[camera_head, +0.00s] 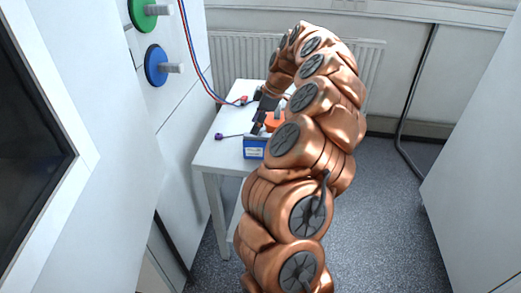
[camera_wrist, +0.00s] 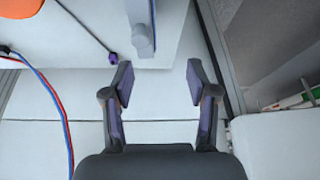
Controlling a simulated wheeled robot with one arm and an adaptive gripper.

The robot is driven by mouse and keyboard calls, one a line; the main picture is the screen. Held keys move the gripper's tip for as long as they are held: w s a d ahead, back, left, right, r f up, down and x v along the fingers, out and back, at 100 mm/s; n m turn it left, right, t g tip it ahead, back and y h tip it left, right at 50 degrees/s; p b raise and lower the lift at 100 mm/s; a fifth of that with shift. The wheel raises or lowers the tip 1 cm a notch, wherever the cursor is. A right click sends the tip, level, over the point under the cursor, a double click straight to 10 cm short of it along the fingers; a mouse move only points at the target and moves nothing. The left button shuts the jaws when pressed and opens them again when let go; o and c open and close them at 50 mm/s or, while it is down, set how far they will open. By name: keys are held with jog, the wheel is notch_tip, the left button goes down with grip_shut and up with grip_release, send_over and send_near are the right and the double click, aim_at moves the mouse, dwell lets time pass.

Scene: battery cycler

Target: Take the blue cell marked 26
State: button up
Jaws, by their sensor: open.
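A blue cell (camera_head: 254,149) with a pale label stands near the front edge of the small white table (camera_head: 212,155) in the head view. Its number is too small to read. My gripper (camera_head: 261,119) is above the table, just behind and above the cell in that picture; my arm hides much of that area. In the wrist view, my gripper (camera_wrist: 160,85) is open with nothing between its fingers.
An orange object (camera_head: 275,121) is partly hidden by my arm. A purple-tipped lead (camera_head: 219,136) lies on the table, and red and blue cables (camera_head: 205,80) hang down to it. Green (camera_head: 144,14) and blue (camera_head: 156,65) discs are on the left wall. Floor at right is clear.

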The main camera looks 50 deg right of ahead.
aim_at(263, 136)
jog(key=d, duration=0.1)
jog(key=s+d+f, duration=0.1)
jog(key=shift+d+f, duration=0.2)
jog(key=shift+d, duration=0.2)
jog(key=shift+s+d+f, duration=0.1)
jog(key=shift+d+f, duration=0.05)
jog(key=shift+f, duration=0.15)
jog(key=shift+p+x, duration=0.35)
jog(key=shift+x, duration=0.75)
jog(key=shift+s+d+f+p+x, duration=0.15)
jog(key=shift+p+x, duration=0.2)
jog(key=shift+x, duration=0.5)
jog(key=shift+d+p+x, duration=0.15)
jog(key=shift+p+x, duration=0.2)
jog(key=shift+x, duration=0.55)
jog(key=shift+s+d+f+p+x, duration=0.15)
jog(key=shift+p+x, duration=0.2)
jog(key=shift+x, duration=0.5)
jog(key=shift+w+r, duration=0.1)
jog(key=shift+r, duration=0.05)
grip_shut()
